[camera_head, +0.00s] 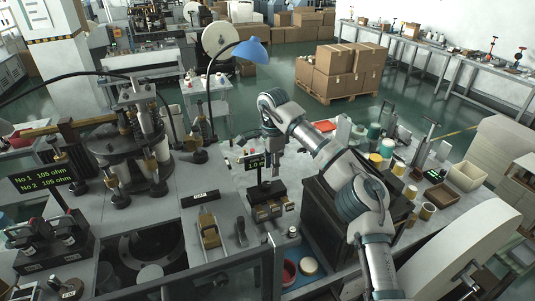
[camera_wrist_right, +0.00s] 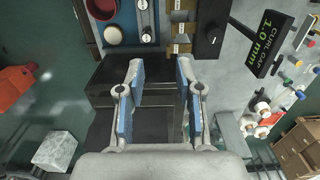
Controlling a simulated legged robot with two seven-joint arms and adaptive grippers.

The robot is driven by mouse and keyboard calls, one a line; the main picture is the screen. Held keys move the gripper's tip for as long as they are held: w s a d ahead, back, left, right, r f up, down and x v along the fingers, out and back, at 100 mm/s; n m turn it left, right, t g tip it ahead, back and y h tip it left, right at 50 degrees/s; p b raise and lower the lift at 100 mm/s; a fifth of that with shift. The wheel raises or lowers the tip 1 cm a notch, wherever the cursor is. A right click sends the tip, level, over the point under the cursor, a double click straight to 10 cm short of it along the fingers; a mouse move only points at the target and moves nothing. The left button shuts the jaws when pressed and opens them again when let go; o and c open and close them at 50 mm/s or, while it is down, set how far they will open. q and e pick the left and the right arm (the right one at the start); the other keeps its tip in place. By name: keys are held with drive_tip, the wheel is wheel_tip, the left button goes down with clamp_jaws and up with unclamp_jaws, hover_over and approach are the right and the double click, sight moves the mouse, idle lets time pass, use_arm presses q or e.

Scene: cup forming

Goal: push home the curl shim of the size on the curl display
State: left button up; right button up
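The curl display (camera_wrist_right: 264,42) reads "CURL GAP 1.0 mm" in the right wrist view. In the head view the same display (camera_head: 256,163) stands behind a dark fixture (camera_head: 268,204) with brass-coloured parts. In the right wrist view, brass-coloured pieces with pale labels (camera_wrist_right: 180,27) sit in a column at the top, beyond the fingertips. I cannot tell which is a curl shim or read the labels. My right gripper (camera_wrist_right: 160,78) is open and empty, its fingers apart above a dark block. It is partly hidden in the head view. My left gripper is not in view.
A red bowl (camera_head: 287,272) and a cream cup (camera_head: 308,264) sit near the front edge. A brass-coloured clamp (camera_head: 209,233) stands left of the fixture. A round dark machine (camera_head: 118,150) is further left. Tubs and spools crowd the right bench.

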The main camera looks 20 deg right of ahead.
drive_tip(key=s+a+r+p, duration=0.3)
drive_tip(key=s+r, duration=0.1)
drive_tip(key=r, duration=0.1)
drive_tip(key=shift+s+a+r, duration=0.15)
drive_tip(key=shift+a+r, duration=0.15)
drive_tip(key=shift+r, duration=0.05)
